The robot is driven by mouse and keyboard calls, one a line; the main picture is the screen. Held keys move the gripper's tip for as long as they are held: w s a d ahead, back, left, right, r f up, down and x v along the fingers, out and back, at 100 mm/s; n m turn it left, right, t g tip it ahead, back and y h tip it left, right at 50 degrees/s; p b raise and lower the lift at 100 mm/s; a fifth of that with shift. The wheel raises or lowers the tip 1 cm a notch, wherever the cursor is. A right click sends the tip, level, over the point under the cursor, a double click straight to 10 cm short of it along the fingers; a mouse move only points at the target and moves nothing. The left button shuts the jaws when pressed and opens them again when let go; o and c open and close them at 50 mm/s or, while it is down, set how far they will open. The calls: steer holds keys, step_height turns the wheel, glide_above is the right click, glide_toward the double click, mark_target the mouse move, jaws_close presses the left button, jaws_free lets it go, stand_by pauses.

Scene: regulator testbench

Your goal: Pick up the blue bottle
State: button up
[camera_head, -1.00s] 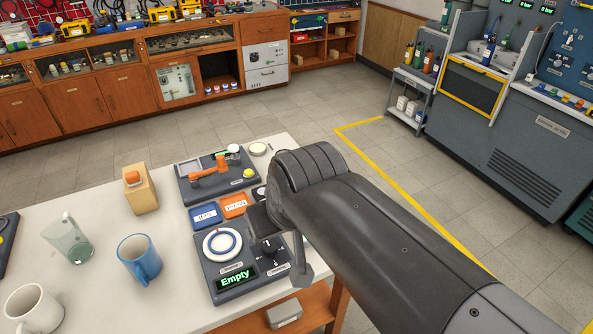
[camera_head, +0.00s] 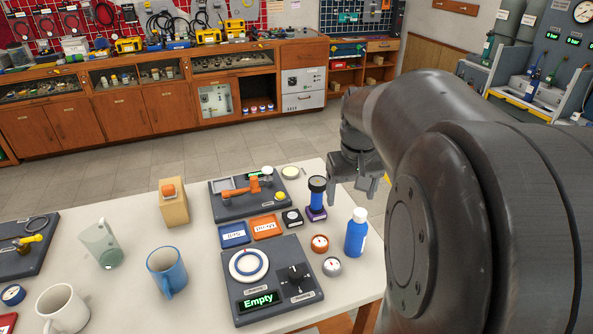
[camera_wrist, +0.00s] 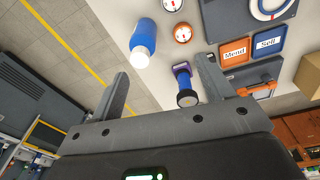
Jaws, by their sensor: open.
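A blue bottle (camera_head: 356,236) with a white cap stands upright near the right edge of the white table. In the wrist view the blue bottle (camera_wrist: 145,36) is beyond the fingertips, toward the upper left. In the wrist view both fingers of my gripper (camera_wrist: 162,76) are spread wide with nothing held. Another blue bottle (camera_head: 532,84) stands far off by the sink at the right.
A blue-and-black flashlight-like object (camera_head: 317,198) stands close to the bottle. Two small round gauges (camera_head: 320,243) (camera_head: 332,266) lie left of the bottle. A dark device reading "Empty" (camera_head: 272,282) lies at the front. Mugs stand farther left.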

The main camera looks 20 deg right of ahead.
steer(key=g, duration=0.1)
glide_toward(358, 222)
steer(key=shift+w+d+f+m+y, duration=0.15)
steer(key=shift+w+d+f, duration=0.1)
steer(key=shift+d, duration=0.35)
steer(key=shift+w+d+f+m+y, duration=0.15)
steer(key=shift+w+d+f, duration=0.05)
steer(key=shift+d, duration=0.35)
step_height(358, 222, down, 5)
steer(key=shift+f, duration=0.2)
steer(key=shift+a+f, duration=0.2)
steer(key=shift+f, duration=1.1)
steer(key=shift+a+f, duration=0.25)
steer(key=shift+f, duration=1.1)
steer(key=shift+c, duration=0.4)
steer(key=c, duration=1.2)
